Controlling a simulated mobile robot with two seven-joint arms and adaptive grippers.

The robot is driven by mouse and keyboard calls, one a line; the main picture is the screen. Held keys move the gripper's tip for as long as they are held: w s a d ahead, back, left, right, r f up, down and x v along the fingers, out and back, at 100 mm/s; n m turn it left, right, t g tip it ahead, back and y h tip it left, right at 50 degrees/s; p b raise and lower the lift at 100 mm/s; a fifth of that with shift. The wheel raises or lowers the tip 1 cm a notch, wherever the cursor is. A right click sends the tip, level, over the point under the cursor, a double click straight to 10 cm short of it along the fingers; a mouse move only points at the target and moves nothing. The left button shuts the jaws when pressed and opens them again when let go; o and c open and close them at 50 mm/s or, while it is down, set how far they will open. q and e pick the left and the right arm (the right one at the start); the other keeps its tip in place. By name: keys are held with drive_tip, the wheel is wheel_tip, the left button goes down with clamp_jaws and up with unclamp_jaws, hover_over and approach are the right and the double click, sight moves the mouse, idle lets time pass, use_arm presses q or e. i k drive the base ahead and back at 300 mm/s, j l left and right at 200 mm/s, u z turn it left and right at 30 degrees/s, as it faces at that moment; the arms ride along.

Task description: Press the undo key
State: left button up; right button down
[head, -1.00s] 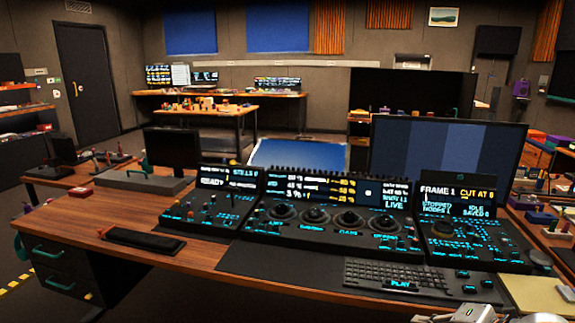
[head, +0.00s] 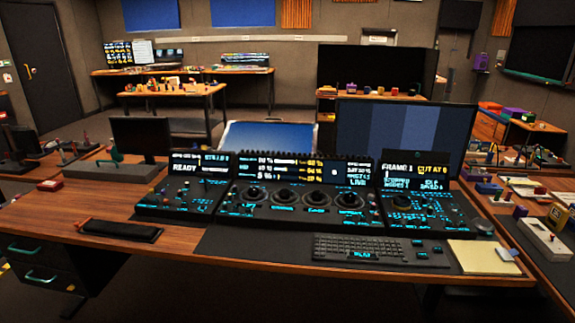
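The trackball panel (head: 302,207) stands on the wooden desk, with a row of dark trackballs and lit cyan legends. A left key section (head: 180,198) and a right key section (head: 425,213) flank it, each under a small screen. A dark keyboard (head: 368,249) lies in front on a black mat, and a few separate keys (head: 428,244) sit at its right. The key legends are too small to read, so I cannot tell which key is undo. Neither of my grippers is in view.
A large monitor (head: 402,139) stands behind the panel. A black wrist rest (head: 119,230) lies at the left and a yellow pad (head: 482,257) at the right.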

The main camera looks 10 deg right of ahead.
sight(416, 243)
drive_tip(key=i+l+z, duration=0.15)
drive_tip(key=l+z, duration=0.3)
drive_tip(key=i+l+z, duration=0.15)
drive_tip(key=z, duration=0.35)
